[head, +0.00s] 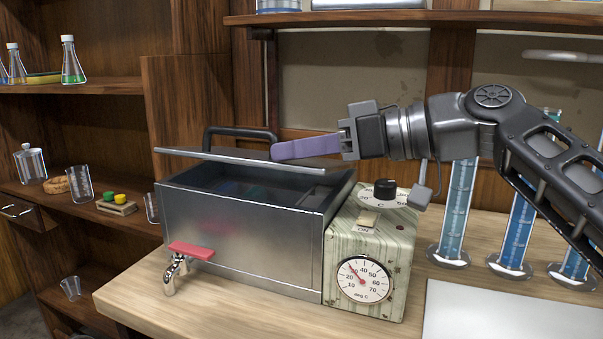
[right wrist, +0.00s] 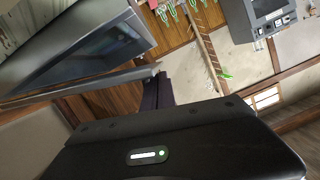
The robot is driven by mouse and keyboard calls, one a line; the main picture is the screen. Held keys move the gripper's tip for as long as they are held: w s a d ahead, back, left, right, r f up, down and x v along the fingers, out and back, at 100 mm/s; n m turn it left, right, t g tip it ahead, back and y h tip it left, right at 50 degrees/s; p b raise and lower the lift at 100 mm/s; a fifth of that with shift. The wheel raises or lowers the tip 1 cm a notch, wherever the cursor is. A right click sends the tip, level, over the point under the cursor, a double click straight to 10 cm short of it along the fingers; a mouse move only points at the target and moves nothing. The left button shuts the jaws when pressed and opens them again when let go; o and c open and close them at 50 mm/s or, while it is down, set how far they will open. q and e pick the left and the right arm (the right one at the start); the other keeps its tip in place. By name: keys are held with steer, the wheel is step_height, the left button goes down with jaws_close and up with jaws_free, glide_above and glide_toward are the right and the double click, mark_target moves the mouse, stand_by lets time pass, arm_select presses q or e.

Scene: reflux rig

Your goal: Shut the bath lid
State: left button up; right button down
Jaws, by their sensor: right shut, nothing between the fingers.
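The metal water bath (head: 240,235) stands on the wooden bench, and its dark interior shows at the top. Its flat lid (head: 210,156) with a black handle (head: 240,131) is raised and tilted, seen nearly edge-on, so the bath is partly open. My right gripper (head: 275,153) is shut and empty, its purple fingers at the lid's right end near the handle. I cannot tell whether they touch the lid. In the right wrist view the shut fingers (right wrist: 157,92) are beside the lid's edge (right wrist: 85,86), with the bath (right wrist: 95,45) beyond. My left gripper is not in view.
A control box (head: 367,250) with a dial gauge and black knob adjoins the bath on the right. A red-handled tap (head: 188,252) sticks out in front. Tall blue cylinders (head: 457,215) stand under my right arm. A pale board (head: 500,312) lies at the front right.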

mark_target(290, 208)
steer(key=f+b, duration=0.1)
steer(key=b, duration=0.1)
steer(key=f+n+b, duration=0.1)
steer(key=f+b, duration=0.1)
steer(key=s+f+n+t+b, duration=0.1)
steer(key=f+b, duration=0.1)
steer(key=shift+s+a+f, duration=0.1)
steer(key=shift+a, duration=0.15)
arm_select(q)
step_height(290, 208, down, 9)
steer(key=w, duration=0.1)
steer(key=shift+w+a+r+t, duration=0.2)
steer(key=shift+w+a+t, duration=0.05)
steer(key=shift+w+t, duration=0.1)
arm_select(e)
steer(key=shift+f+h, duration=0.2)
steer(key=shift+h, duration=0.1)
